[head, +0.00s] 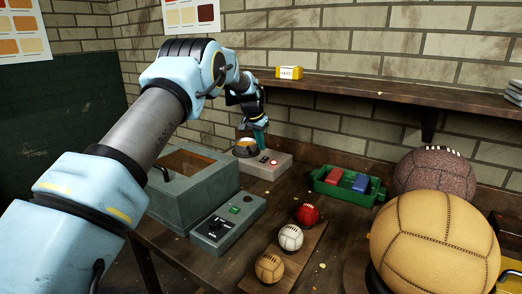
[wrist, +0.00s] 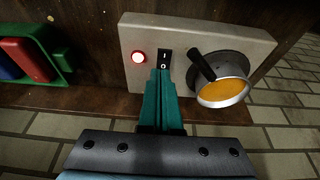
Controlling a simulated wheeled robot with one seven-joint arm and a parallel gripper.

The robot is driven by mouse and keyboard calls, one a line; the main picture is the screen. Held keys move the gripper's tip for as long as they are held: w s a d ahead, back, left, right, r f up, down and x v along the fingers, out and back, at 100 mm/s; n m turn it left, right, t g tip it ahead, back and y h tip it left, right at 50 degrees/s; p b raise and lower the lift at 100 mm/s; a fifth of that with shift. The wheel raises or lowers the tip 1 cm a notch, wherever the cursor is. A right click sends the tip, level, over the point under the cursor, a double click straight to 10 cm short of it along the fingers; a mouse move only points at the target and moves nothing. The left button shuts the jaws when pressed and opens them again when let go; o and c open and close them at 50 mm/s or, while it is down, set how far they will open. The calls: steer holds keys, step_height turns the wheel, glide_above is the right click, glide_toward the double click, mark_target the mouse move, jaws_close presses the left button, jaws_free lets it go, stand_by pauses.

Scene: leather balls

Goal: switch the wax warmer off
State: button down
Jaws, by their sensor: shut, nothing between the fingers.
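The wax warmer (head: 270,171) is a pale grey box at the back of the bench; it also shows in the wrist view (wrist: 190,24). It carries a metal pot of orange wax (wrist: 222,91) with a black handle. In the head view, my gripper (head: 262,147) points down over the warmer.
A green tray (head: 321,187) with red and blue blocks stands to the right. A grey-green box (head: 182,213) and a control box (head: 212,240) stand front left. Small balls (head: 290,237) line a board. Large balls (head: 436,240) fill the right. A shelf (head: 390,88) runs along the wall.

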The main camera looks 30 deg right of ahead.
mark_target(267, 158)
steer(key=p+v, duration=0.1)
steer(key=v, duration=0.3)
steer(key=shift+r, duration=0.15)
steer(key=shift+w+d+r+b, duration=0.25)
steer(key=shift+d+b, duration=0.4)
steer(key=shift+b, duration=2.2)
steer(key=p+x, duration=0.3)
steer(key=x, duration=0.6)
steer(key=shift+w+d+f+p, duration=0.1)
steer(key=shift+f+p, duration=0.3)
steer(key=shift+f, duration=0.1)
